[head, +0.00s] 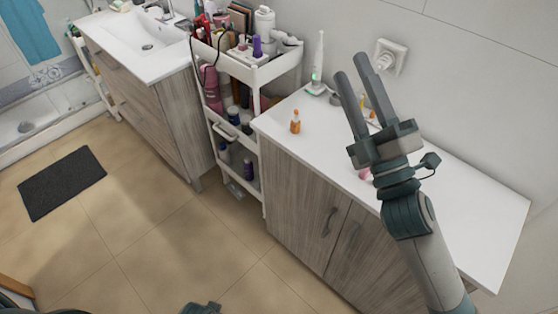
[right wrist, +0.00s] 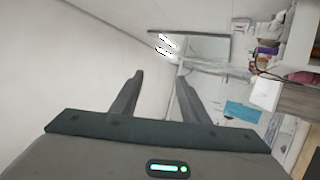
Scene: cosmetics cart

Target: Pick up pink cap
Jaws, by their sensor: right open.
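A small pink thing (head: 365,174), which may be the pink cap, shows on the white counter (head: 460,225), partly hidden behind my right gripper. My right gripper (head: 350,65) is open and empty. It is raised over the counter, its fingers pointing up and toward the wall, away from the pink thing. In the right wrist view the two fingers (right wrist: 160,78) stand apart with nothing between them. That view looks across the room and shows no pink cap. My left gripper's fingers do not show.
An orange bottle (head: 295,122) and a white electric toothbrush (head: 317,65) stand on the counter's left part. Small items behind my gripper are partly hidden. A full cosmetics cart (head: 285,65) adjoins the counter. A wall socket (head: 391,57) is behind. The counter's right end is clear.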

